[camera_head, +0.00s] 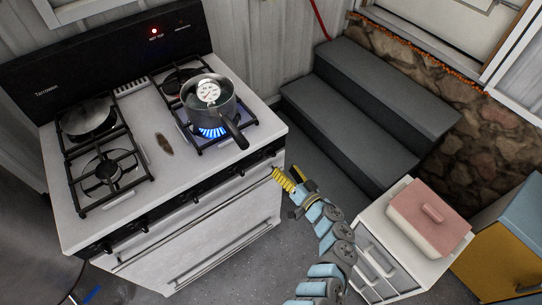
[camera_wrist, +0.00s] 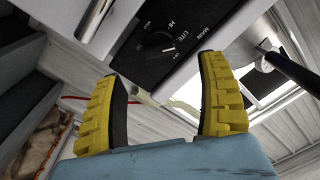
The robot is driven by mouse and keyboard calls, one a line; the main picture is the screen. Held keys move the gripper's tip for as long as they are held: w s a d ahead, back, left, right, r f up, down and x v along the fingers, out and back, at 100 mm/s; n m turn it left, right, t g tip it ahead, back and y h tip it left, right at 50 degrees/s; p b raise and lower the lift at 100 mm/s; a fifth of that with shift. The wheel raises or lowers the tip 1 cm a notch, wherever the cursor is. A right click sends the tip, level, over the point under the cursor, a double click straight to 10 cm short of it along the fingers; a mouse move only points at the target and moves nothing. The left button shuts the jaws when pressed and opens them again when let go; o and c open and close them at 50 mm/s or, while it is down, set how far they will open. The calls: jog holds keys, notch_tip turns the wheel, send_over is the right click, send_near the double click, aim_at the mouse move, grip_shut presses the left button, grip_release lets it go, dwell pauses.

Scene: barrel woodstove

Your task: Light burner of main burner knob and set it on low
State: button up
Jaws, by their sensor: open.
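The white stove (camera_head: 120,215) stands at the left in the head view, with black knobs (camera_head: 140,223) along its front edge. A blue flame (camera_head: 212,131) burns under the pot on the front right burner. My gripper (camera_head: 284,180) is at the right front corner of the stove. In the wrist view my yellow-padded fingers (camera_wrist: 165,68) are spread apart with nothing between them. Beyond their tips is a black control panel with a dark knob (camera_wrist: 157,45), marked "MAIN", "LITE" and "HI". The fingers appear apart from the knob. Its exact setting is hard to read.
Grey steps (camera_head: 365,105) rise behind my arm. A white cabinet (camera_head: 375,245) with a pink-lidded box (camera_head: 428,216) stands at the right.

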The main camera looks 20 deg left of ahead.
aim_at(272, 156)
jog(key=shift+b+x, duration=1.3)
jog(key=shift+x, duration=2.85)
jog(key=c, duration=1.2)
